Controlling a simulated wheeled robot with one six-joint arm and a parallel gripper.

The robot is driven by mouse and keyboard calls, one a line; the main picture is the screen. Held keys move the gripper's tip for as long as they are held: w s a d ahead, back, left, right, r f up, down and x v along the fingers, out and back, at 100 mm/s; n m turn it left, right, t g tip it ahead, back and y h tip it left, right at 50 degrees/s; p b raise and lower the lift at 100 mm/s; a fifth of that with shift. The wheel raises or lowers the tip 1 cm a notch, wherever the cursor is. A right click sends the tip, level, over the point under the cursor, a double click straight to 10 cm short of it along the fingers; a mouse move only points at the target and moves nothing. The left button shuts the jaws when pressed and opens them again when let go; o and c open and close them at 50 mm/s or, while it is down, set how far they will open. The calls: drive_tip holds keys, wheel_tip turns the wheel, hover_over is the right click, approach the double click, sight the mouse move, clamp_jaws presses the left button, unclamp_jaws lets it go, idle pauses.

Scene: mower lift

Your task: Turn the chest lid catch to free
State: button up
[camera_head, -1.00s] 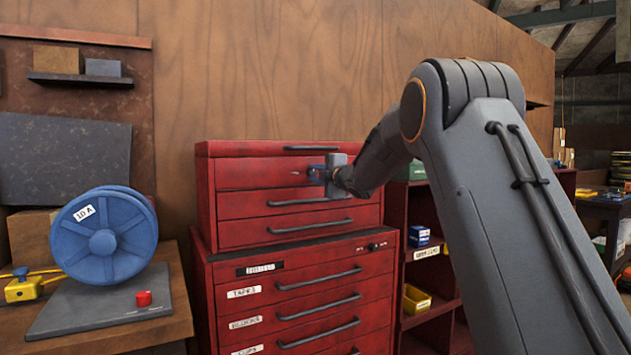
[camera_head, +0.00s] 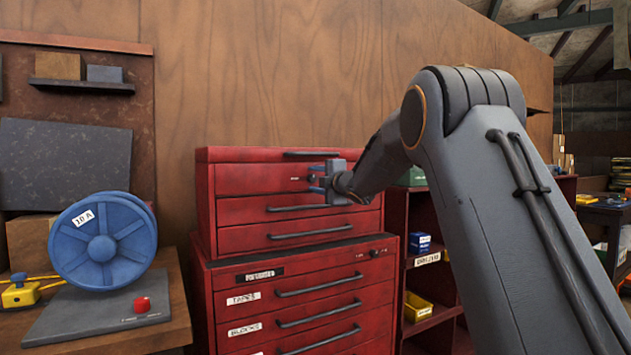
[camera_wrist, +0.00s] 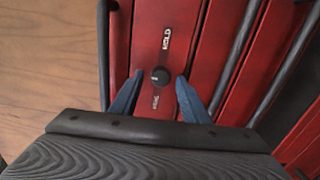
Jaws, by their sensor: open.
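The lid catch (camera_wrist: 160,76) is a small dark round knob on the red front of the upper chest (camera_head: 258,208). In the wrist view the word HOLD stands on one side of it and a smaller label, too blurred to read surely, on the other. My gripper (camera_wrist: 159,78) is open, its two blue fingers on either side of the knob with a gap showing at each. In the head view my gripper (camera_head: 316,180) is at the chest's upper front, right of centre, and hides the knob. Which way the knob points is unclear.
Below is a red cabinet (camera_head: 222,290) with labelled drawers, bar handles and a small dark knob (camera_head: 374,253). A bench at left holds a blue reel (camera_head: 103,240) and a red button (camera_head: 142,305). Open shelves with bins (camera_head: 417,307) stand at right. A drawer handle (camera_head: 312,205) runs close below my gripper.

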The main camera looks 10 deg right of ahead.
drive_tip(key=shift+s, duration=0.1)
drive_tip(key=v, duration=0.7)
drive_tip(key=shift+s+b, duration=0.25)
drive_tip(key=shift+b, duration=0.1)
drive_tip(key=shift+d, duration=0.1)
drive_tip(key=s+d+f+m+g+h+p, duration=0.3)
drive_tip(key=s+f+m+g+h+p, duration=0.4)
drive_tip(key=s+f+m, duration=0.9)
drive_tip(key=s+a+f+m+g+p, duration=0.1)
drive_tip(key=s+f+m+g, duration=0.1)
drive_tip(key=s, duration=1)
drive_tip(key=s+a+f+m+g+y+p, duration=0.1)
drive_tip(key=s+f+g, duration=0.3)
drive_tip(key=s, duration=0.9)
drive_tip(key=s+a+f+m+g+p, duration=0.3)
drive_tip(key=s+f+g, duration=0.1)
drive_tip(key=s, duration=0.9)
drive_tip(key=shift+s+f, duration=0.25)
drive_tip(key=shift+f, duration=0.35)
